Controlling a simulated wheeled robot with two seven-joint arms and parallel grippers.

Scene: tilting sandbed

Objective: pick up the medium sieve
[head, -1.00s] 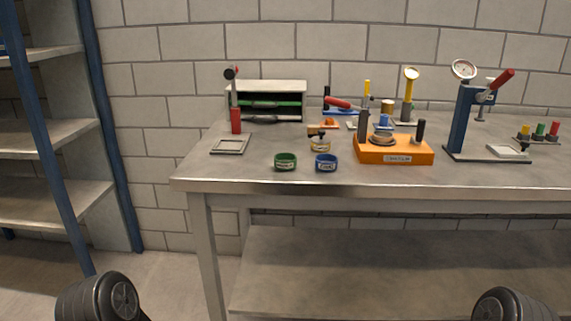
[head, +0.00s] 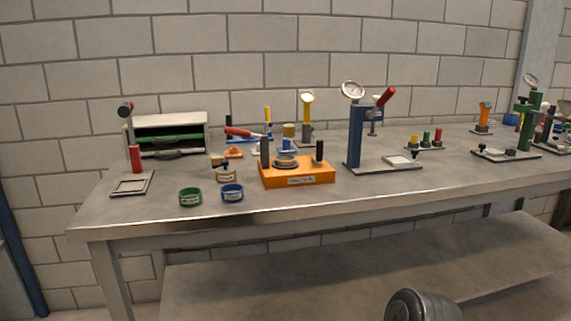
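Three small labelled rings that look like sieves stand on the workbench (head: 330,206) in the head view. A green ring (head: 190,197) and a blue ring (head: 232,193) stand side by side near the front edge. A cream ring (head: 226,175) stands just behind them, with a dark-topped tool at its upper rim. The labels are too small to read, so I cannot tell which is the medium sieve. Neither of my grippers is in view. Only a dark rounded part of my own arm shows at the bottom right.
An orange base (head: 297,173) with a red lever stands right of the rings. A blue press (head: 356,137) with a gauge is further right. A red-handled stand (head: 133,158) and a grey shelf box (head: 165,135) are at the left. The bench front is clear.

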